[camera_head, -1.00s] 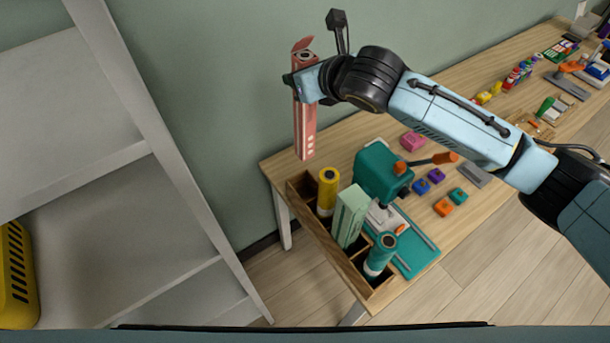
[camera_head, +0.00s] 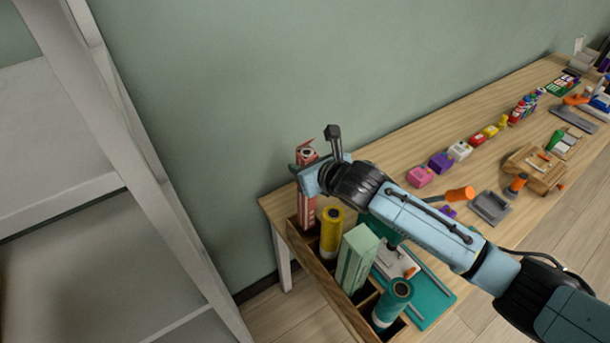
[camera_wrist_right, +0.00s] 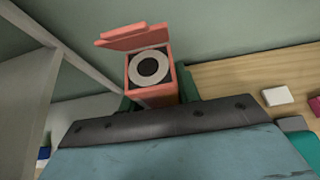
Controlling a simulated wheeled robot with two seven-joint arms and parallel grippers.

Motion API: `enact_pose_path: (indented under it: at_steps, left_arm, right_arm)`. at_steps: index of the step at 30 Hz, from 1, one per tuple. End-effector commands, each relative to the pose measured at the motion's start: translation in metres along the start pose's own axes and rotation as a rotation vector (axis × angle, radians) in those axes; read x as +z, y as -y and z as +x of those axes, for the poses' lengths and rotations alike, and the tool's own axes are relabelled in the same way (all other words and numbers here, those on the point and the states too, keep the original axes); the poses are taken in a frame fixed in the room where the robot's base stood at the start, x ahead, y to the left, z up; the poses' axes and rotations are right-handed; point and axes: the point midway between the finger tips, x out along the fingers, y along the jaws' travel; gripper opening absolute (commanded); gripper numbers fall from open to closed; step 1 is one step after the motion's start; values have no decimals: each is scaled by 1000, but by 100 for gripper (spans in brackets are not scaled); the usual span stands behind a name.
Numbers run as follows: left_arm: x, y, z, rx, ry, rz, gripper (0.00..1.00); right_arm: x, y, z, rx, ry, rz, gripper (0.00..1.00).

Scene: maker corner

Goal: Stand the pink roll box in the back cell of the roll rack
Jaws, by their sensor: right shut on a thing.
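The pink roll box (camera_head: 306,211) is upright, with its lid flap open and a roll inside, which shows in the right wrist view (camera_wrist_right: 150,68). My right gripper (camera_head: 307,181) is shut on its upper part. The wooden roll rack (camera_head: 324,278) stands along the left end of the table. The box's lower end is at the back cell, behind the yellow roll, and seems to be inside the rack walls. Whether it touches the cell floor is hidden. My left gripper is not in view.
The other cells hold a yellow roll (camera_head: 331,236), a mint-green box (camera_head: 354,264) and a teal roll (camera_head: 392,303). Several small coloured blocks line the table (camera_head: 405,150). A grey shelf (camera_head: 150,150) stands at the left.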

Motion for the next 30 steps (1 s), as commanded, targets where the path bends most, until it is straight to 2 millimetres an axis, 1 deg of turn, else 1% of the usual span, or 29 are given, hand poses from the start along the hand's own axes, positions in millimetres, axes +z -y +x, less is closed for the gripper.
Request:
enact_pose_path:
  at_steps: [1, 3, 5, 13, 24, 27, 28, 30]
  left_arm:
    - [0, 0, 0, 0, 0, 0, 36]
    - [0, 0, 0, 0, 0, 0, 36]
    - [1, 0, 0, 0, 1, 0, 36]
    - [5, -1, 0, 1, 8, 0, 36]
    - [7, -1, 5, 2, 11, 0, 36]
    - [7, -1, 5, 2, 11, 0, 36]
    - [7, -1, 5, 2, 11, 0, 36]
    - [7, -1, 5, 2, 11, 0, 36]
  right_arm:
    - [-8, -1, 4, 1, -3, 3, 0]
    - [-18, -1, 9, 1, -4, 4, 0]
    - [-23, -1, 12, 2, -2, 3, 0]
    - [-24, 0, 13, 1, 0, 0, 0]
    - [-34, 0, 18, 1, -1, -1, 0]
    - [-34, 0, 18, 1, 0, 0, 0]
    - [-35, 0, 18, 1, -3, 0, 34]
    - [-35, 0, 18, 1, -3, 0, 43]
